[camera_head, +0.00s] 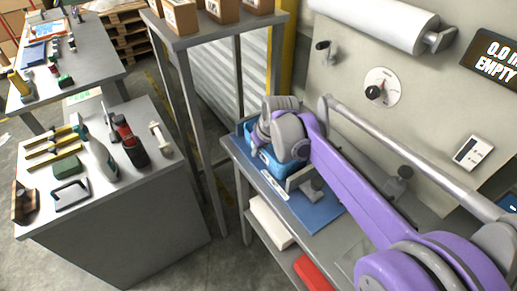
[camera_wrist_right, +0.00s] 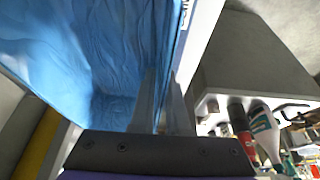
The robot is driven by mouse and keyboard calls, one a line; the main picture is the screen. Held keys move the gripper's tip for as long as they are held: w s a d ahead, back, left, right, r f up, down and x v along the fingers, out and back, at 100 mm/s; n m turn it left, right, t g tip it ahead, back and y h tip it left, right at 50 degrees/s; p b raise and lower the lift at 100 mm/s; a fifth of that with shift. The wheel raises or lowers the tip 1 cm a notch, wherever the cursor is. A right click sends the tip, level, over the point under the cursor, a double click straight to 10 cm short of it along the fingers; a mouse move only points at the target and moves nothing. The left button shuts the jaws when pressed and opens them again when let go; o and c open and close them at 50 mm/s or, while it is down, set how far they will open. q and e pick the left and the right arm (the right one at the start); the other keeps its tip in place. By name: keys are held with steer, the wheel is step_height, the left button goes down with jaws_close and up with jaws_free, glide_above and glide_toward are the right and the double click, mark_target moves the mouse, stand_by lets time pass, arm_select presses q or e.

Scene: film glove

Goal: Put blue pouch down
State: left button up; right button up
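The blue pouch (camera_head: 263,160) is crinkled and glossy and shows at the far-left end of the grey bench, partly hidden under my right wrist. In the right wrist view the pouch (camera_wrist_right: 85,55) fills the upper left. My right gripper (camera_wrist_right: 163,90) has its two fingers close together at the pouch's edge, with a narrow strip of blue between them. In the head view my right gripper (camera_head: 276,132) is over the bench end and its fingertips are hidden. I cannot tell whether the pouch touches the bench. My left gripper is in neither view.
A blue mat (camera_head: 314,212) lies on the bench in front of the wall machine (camera_head: 425,100). A film roll (camera_head: 375,20) hangs above. A tool-covered grey cabinet (camera_head: 120,210) stands at left, and a shelf with boxes (camera_head: 215,30) stands behind.

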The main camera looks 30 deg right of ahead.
steer(key=shift+o, duration=1.1)
steer(key=p+v, duration=0.1)
steer(key=v, duration=1.1)
steer(key=shift+r, duration=0.2)
steer(key=s+a+f, duration=0.5)
steer(key=s+f, duration=0.3)
steer(key=f, duration=0.1)
steer(key=s+a+f+m, duration=0.1)
steer(key=s+a+f, duration=0.4)
steer(key=s+f, duration=0.4)
steer(key=shift+s+a+t, duration=0.3)
steer(key=shift+a, duration=0.1)
